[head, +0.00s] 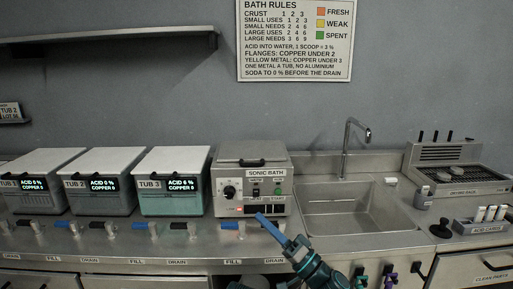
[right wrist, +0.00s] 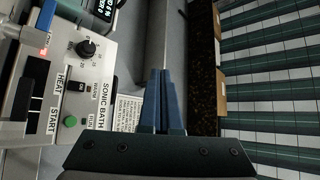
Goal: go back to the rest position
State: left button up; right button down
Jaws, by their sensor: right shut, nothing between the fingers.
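My right gripper (head: 259,216) reaches up from the bottom middle of the head view, its blue fingers pointing up and left in front of the sonic bath (head: 251,164). The fingers are shut together with nothing between them. In the right wrist view the shut fingers (right wrist: 160,73) stand in the middle, and the sonic bath's panel (right wrist: 83,75) with its knob, switch and green button lies to their left. I cannot tell whether the fingers touch anything in the head view. My left gripper is in neither view.
Three lidded tubs, including tub 3 (head: 174,182), line the counter on the left, with fill and drain levers in front. A sink (head: 345,208) with a tall faucet (head: 347,140) and a drying rack (head: 455,172) are on the right. A shelf (head: 110,38) hangs above left.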

jog(key=s+a+f+n+g+h, duration=0.1)
jog(key=a+f+n+g+h, duration=0.1)
jog(key=a+f+g, duration=0.3)
jog(key=s+f+n+g+h, duration=0.1)
jog(key=f+n+g+h, duration=0.1)
jog(key=f, duration=0.6)
notch_tip(320, 180, down, 11)
jog(key=s+d+g+h, duration=0.2)
jog(key=d+g+h, duration=0.1)
jog(key=h, duration=0.2)
jog(key=s+d+f+m+g+h, duration=0.2)
jog(key=d+f+h, duration=0.25)
jog(key=d, duration=0.35)
jog(key=s+d+f+m+g+h, duration=0.1)
jog(key=s+d+f+h, duration=0.1)
jog(key=d+f+h, duration=0.5)
jog(key=s+a+r+n+g, duration=0.1)
jog(key=s+a+r+n, duration=0.25)
jog(key=s+a, duration=0.45)
notch_tip(320, 180, up, 15)
jog(key=w+a+p, duration=0.1)
jog(key=w+p, duration=0.1)
jog(key=p, duration=1.3)
jog(key=shift+w+a+f, duration=0.2)
jog(key=shift+a, duration=0.1)
